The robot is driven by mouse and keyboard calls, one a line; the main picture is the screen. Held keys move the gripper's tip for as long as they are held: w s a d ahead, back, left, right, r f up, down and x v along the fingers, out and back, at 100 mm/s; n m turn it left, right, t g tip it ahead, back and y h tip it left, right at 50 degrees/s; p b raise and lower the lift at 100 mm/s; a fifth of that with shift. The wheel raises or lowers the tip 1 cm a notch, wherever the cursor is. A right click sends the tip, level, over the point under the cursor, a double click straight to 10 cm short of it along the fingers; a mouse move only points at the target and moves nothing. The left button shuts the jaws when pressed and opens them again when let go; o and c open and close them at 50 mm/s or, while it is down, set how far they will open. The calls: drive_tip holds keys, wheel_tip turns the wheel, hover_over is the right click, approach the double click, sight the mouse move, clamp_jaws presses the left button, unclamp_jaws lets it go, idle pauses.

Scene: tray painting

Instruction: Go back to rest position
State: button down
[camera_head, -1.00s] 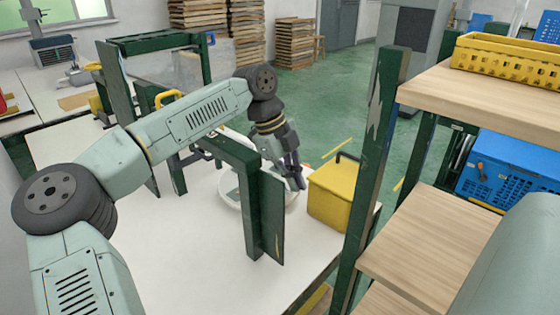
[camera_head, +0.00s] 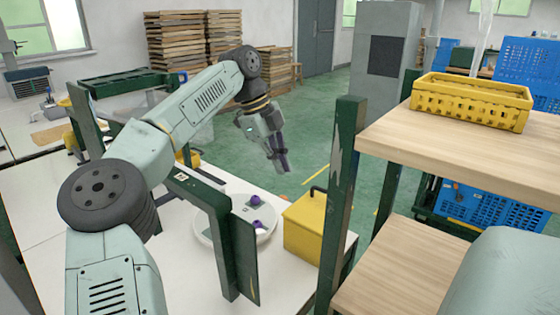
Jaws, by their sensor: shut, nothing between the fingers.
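My gripper (camera_head: 282,168) hangs in the air near the middle of the view, pointing down and slightly right. Its dark fingers are together with nothing visible between them. It appears above and behind the round white tray (camera_head: 208,238) on the white table. Small purple and white things (camera_head: 256,199) sit on the tray. A dark green frame post stands in front of the tray's left part and hides some of it.
A yellow box (camera_head: 303,230) with a dark handle stands right of the tray. A green post (camera_head: 345,170) and wooden shelves (camera_head: 450,140) with a yellow crate (camera_head: 472,100) fill the right side. The dark green frame (camera_head: 232,245) stands close to my arm. Open floor lies behind the table.

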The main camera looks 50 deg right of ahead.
drive_tip(key=shift+w+d+r, duration=0.1)
drive_tip(key=shift+d+r, duration=0.1)
drive_tip(key=shift+r, duration=0.05)
idle(0.6)
